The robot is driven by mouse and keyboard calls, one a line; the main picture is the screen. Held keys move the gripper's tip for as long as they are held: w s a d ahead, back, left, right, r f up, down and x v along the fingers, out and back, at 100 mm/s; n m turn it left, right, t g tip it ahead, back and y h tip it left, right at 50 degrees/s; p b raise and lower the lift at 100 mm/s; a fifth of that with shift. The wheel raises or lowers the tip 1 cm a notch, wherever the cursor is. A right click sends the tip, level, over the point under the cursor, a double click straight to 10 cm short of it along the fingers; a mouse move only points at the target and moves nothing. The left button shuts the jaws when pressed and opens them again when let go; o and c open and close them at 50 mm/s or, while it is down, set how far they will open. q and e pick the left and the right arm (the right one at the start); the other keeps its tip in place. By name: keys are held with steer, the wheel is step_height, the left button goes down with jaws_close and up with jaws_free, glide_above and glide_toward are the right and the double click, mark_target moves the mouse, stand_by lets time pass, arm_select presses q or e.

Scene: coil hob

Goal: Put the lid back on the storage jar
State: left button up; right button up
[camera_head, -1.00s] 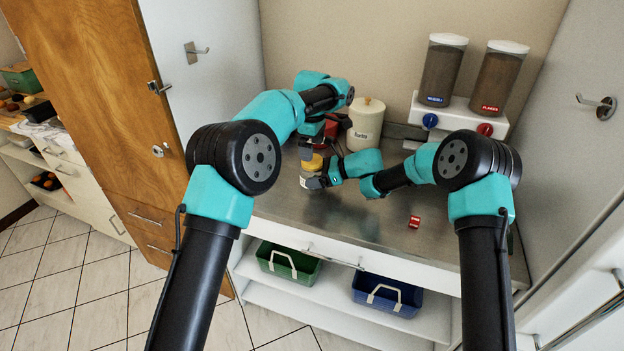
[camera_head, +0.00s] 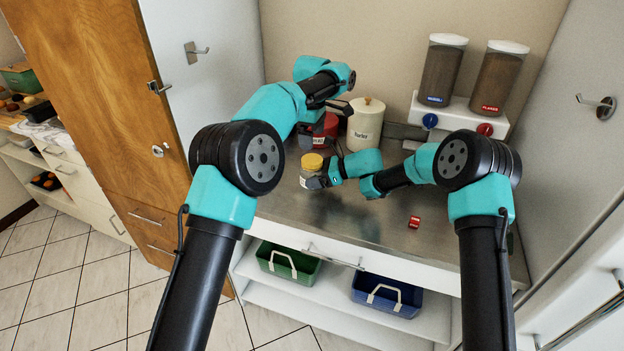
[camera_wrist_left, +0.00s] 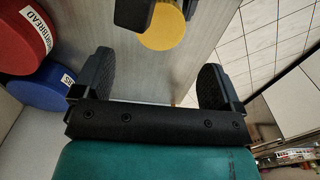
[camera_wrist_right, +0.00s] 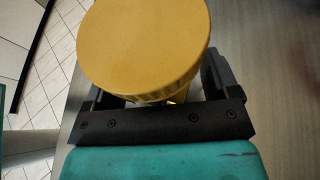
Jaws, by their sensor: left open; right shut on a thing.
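The storage jar (camera_head: 306,183) is a small container with a pale label, held low over the worktop. Its round yellow lid (camera_head: 312,161) sits on top of it; the lid also shows in the left wrist view (camera_wrist_left: 163,28) and large in the right wrist view (camera_wrist_right: 145,45). My right gripper (camera_head: 314,179) is shut on the jar, below the lid. My left gripper (camera_head: 322,124) is open and empty, above and behind the lid, not touching it. The lid hides most of the jar in both wrist views, so I cannot tell how tightly it is seated.
A red canister (camera_head: 328,132) and a cream canister (camera_head: 366,124) stand at the back wall. A blue canister (camera_wrist_left: 40,90) shows in the left wrist view. Two dispensers (camera_head: 441,72) stand back right. A small red block (camera_head: 414,222) lies on the worktop (camera_head: 355,222), otherwise clear in front.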

mark_target(312, 159)
arm_select(q)
steer(key=shift+f, duration=4)
steer(key=c, duration=0.9)
steer(key=o, duration=1)
steer(key=shift+c, duration=0.2)
steer(key=shift+r, duration=0.1)
steer(key=shift+r, duration=2.2)
steer(key=shift+o, duration=0.5)
steer(key=shift+r, duration=0.1)
